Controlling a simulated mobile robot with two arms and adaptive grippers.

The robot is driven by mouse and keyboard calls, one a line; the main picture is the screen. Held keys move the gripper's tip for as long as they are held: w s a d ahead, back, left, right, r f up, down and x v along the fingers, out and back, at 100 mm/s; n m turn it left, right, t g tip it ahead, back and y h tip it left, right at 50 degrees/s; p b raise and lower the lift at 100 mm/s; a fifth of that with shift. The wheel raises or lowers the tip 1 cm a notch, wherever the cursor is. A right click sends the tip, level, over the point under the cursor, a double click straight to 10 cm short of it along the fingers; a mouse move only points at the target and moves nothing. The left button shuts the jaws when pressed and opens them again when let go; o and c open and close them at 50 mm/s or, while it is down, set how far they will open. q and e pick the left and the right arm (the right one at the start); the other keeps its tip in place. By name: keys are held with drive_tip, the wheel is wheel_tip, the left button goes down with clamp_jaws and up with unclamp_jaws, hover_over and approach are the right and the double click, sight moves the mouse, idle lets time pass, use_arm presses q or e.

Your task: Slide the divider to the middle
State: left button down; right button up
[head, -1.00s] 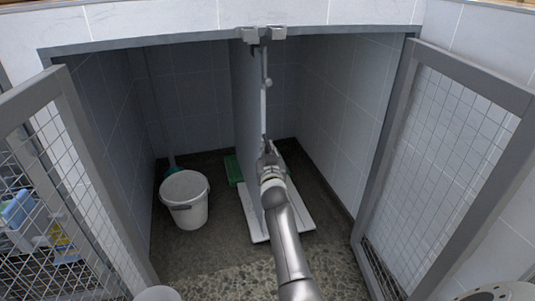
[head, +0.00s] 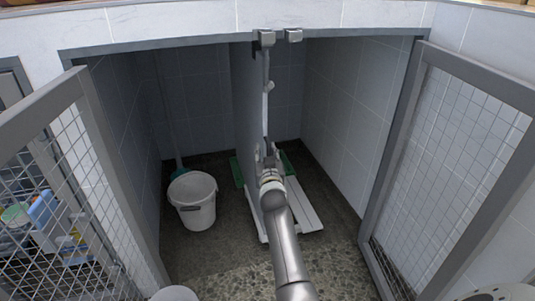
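The divider (head: 250,105) is a grey upright panel inside the kennel opening, right of the opening's middle. Its front edge faces me, with a light strip and a small round knob (head: 269,86) on it. My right gripper (head: 267,150) is at the lower part of this front edge. Its fingers look spread, one to each side of the edge; contact is too small to make out. My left gripper is not in view.
A white bucket (head: 194,213) stands on the floor left of the divider. A white slatted board (head: 307,214) and a green item (head: 236,170) lie by the divider's foot. Mesh doors stand open at left (head: 88,165) and right (head: 400,140).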

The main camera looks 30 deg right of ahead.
drive_tip(key=shift+s+d, duration=0.1)
drive_tip(key=shift+d, duration=0.05)
drive_tip(key=v, duration=0.7)
drive_tip(key=shift+s, duration=0.2)
drive_tip(key=shift+a+f, duration=0.1)
drive_tip(key=shift+a, duration=0.1)
idle(0.4)
